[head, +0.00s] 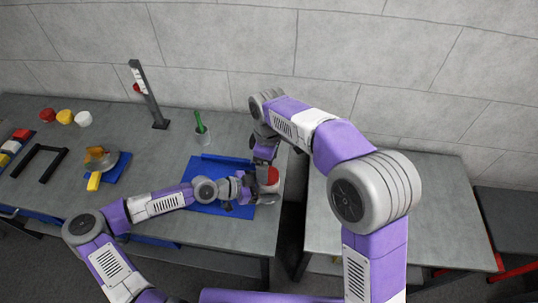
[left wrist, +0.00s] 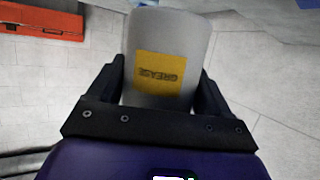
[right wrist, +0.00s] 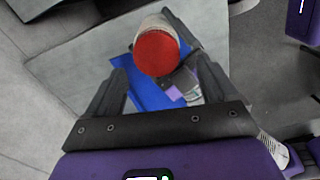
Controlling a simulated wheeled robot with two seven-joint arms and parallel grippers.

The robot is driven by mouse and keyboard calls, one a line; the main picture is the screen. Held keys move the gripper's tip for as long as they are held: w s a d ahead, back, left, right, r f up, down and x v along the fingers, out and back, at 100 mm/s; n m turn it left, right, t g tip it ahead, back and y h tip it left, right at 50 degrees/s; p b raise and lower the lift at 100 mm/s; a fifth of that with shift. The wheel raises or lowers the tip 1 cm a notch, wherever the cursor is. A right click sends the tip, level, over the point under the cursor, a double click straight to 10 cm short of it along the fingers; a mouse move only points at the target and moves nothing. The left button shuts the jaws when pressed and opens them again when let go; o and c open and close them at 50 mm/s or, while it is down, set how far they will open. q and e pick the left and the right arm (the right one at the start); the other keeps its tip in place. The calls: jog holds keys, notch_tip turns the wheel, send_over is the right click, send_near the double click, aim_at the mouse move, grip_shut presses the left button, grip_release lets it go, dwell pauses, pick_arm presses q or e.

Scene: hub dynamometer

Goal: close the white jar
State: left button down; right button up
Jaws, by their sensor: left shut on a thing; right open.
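My left gripper (head: 246,188) is shut around the white jar, whose body fills the jaws in the left wrist view (left wrist: 165,40). The jar has a yellow label reading GREASE. A round red top, which looks like a lid, shows on the jar (head: 269,176), at the right edge of the blue mat. My right gripper (right wrist: 160,80) is open, above the jar. In the right wrist view the red top (right wrist: 157,54) appears between and beyond the fingertips, with pale jar wall behind it. I cannot tell whether the red top is fully seated.
The blue mat (head: 207,202) lies under my left gripper. A cup with a green-handled tool (head: 201,130) and a dark upright stand (head: 148,97) are behind. Red, yellow and white caps (head: 65,117) sit at the back left. A gap separates the right table (head: 430,210).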

aim_at(268, 186)
jog(key=n, duration=0.2)
jog(key=r+n, duration=0.1)
jog(key=n, duration=0.2)
jog(key=r+n, duration=0.1)
jog(key=n, duration=0.1)
jog(key=shift+w+d+n, duration=0.1)
jog(key=shift+w+n, duration=0.05)
jog(key=shift+n, duration=0.15)
jog(key=n, duration=0.3)
jog(key=shift+r, duration=0.35)
jog(key=n, duration=0.2)
jog(key=r+n, duration=0.1)
jog(key=n, duration=0.1)
jog(key=shift+d+n, duration=0.15)
jog(key=shift+n, duration=0.15)
jog(key=shift+f, duration=0.1)
jog(key=shift+f, duration=4)
